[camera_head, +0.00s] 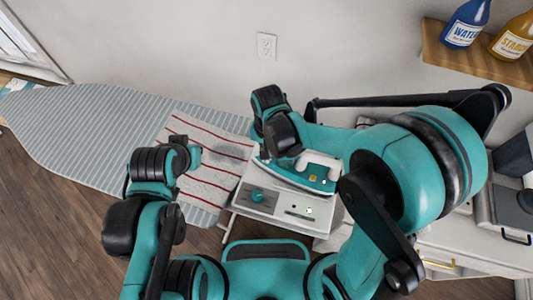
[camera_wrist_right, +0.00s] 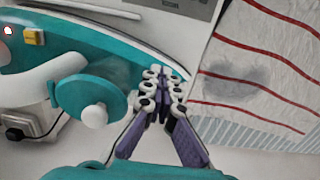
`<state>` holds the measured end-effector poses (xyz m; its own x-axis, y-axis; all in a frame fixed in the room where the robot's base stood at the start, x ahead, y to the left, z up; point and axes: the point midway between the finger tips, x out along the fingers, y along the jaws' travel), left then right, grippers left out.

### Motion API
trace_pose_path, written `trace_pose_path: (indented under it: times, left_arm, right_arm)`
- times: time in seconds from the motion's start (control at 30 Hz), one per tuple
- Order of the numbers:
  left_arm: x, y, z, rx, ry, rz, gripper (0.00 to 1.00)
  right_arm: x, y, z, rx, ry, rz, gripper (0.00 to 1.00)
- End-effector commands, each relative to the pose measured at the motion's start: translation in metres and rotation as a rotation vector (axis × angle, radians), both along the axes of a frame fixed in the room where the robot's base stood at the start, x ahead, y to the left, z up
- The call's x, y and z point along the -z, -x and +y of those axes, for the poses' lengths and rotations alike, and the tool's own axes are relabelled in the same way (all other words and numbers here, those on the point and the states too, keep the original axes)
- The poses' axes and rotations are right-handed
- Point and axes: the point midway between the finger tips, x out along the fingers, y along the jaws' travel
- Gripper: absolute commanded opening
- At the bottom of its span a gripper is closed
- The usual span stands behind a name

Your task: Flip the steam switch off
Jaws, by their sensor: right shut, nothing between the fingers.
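The teal-and-white iron (camera_head: 305,175) rests on the white steam station (camera_head: 240,200). The station's front has a teal knob (camera_head: 258,196) and a small dark panel (camera_head: 299,212). I cannot tell whether this switch is on or off. My right gripper (camera_wrist_right: 163,88) is shut and empty, over the iron's narrow end, right of the dial. My left gripper's fingers are hidden; its wrist is above the ironing board.
A striped ironing board (camera_head: 90,135) extends left, with a red-striped cloth (camera_head: 212,150) on it. The cloth has a grey stain (camera_wrist_right: 235,80). A wooden shelf (camera_head: 445,55) with bottles is at upper right. A white cabinet (camera_head: 470,245) stands at right.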

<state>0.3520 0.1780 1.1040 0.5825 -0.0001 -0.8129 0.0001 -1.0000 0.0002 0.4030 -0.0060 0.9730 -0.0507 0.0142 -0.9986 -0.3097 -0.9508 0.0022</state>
Motion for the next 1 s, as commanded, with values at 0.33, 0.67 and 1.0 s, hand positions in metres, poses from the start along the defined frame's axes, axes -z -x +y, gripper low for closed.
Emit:
trace_pose_path:
  times: [0.33, 0.67, 1.0]
  left_arm:
    - [0.0, 0.0, 0.0, 0.0, 0.0, 0.0, 0.0]
    - [0.0, 0.0, 0.0, 0.0, 0.0, 0.0, 0.0]
    - [-0.025, 0.0, 0.0, 0.0, 0.0, 0.0, 0.0]
  right_arm:
    - [-0.001, -0.013, -0.004, 0.001, 0.001, -0.005, 0.0]
    - [-0.003, -0.016, -0.005, 0.0, 0.0, -0.004, 0.0]
    - [-0.037, -0.026, -0.012, 0.001, 0.0, -0.004, 0.0]
